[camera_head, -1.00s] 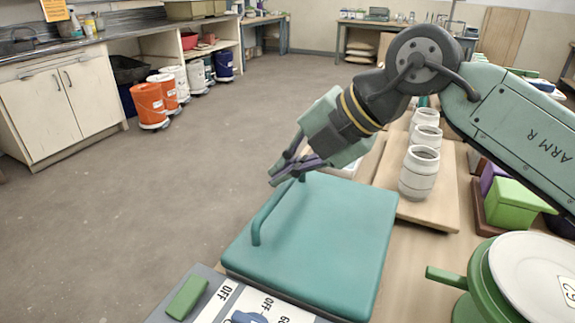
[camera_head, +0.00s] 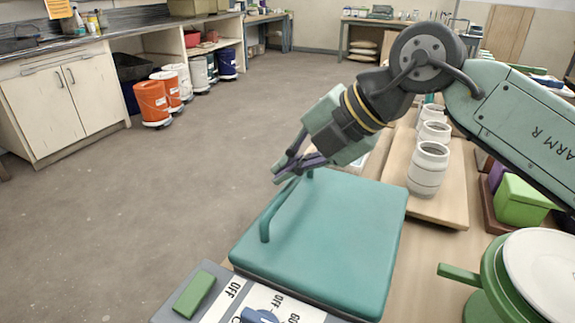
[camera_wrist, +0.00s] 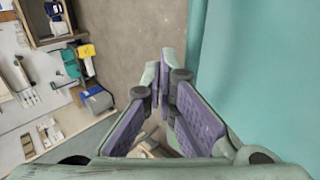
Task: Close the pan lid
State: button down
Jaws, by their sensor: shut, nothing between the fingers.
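The pan lid (camera_head: 335,225) is a teal square plate lying flat, with a dark edge along its front underside. Its long bar handle (camera_head: 282,207) runs along the left side. My gripper (camera_head: 285,170) is shut and empty, near the far end of the handle. In the head view it overlaps the handle's far end, and I cannot tell whether they touch. In the wrist view the purple-padded fingers of my gripper (camera_wrist: 166,75) point past the teal lid (camera_wrist: 265,70), which fills the right side. The inside of the pan is hidden.
A control panel (camera_head: 232,290) with OFF marks, a green switch and a blue knob sits in front. White jars (camera_head: 428,168) stand on a board to the right. Open floor (camera_head: 130,235) lies left.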

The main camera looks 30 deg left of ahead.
notch_tip(320, 180, up, 13)
jog(key=a+p, duration=0.1)
jog(key=a, duration=0.1)
jog(key=shift+a, duration=0.3)
jog(key=shift+s, duration=0.1)
